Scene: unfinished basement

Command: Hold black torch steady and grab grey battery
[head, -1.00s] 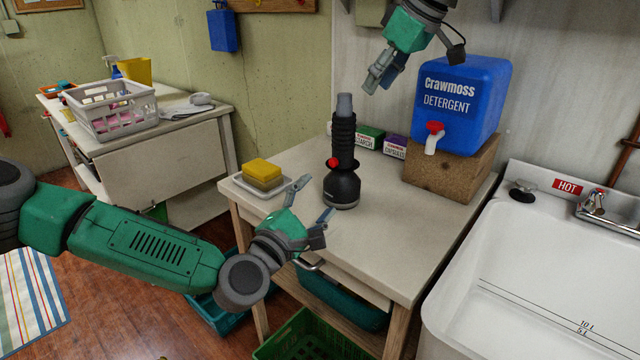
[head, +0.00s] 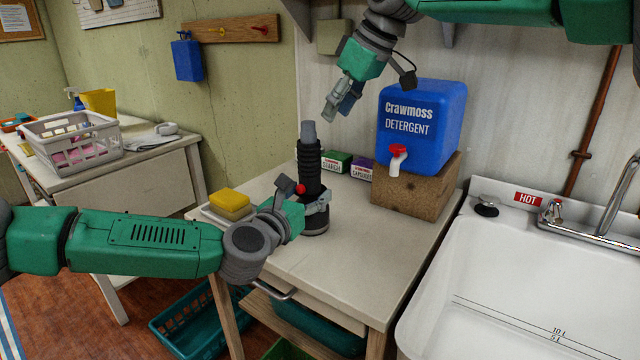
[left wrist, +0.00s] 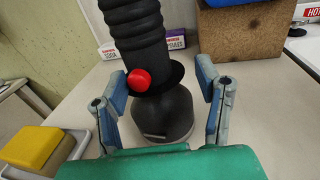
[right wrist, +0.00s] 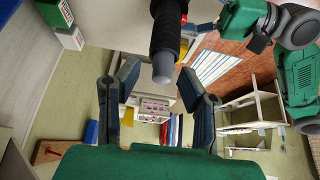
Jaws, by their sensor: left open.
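The black torch (head: 309,168) stands upright on the table, with a red button on its side. The grey battery (head: 309,133) sticks up out of its top. My left gripper (head: 310,194) is open, with its fingers on either side of the torch's lower part. The left wrist view shows the torch (left wrist: 142,45) between the two fingers, with gaps visible. My right gripper (head: 339,108) hangs above and slightly right of the battery. In the right wrist view its fingers are spread and empty, and the battery end (right wrist: 163,69) shows beyond them.
A yellow sponge (head: 230,199) on a tray lies left of the torch. Small boxes (head: 337,161) and a blue detergent container (head: 421,125) on a wooden block (head: 415,190) stand behind. A white sink (head: 530,280) is at the right. The table's front is clear.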

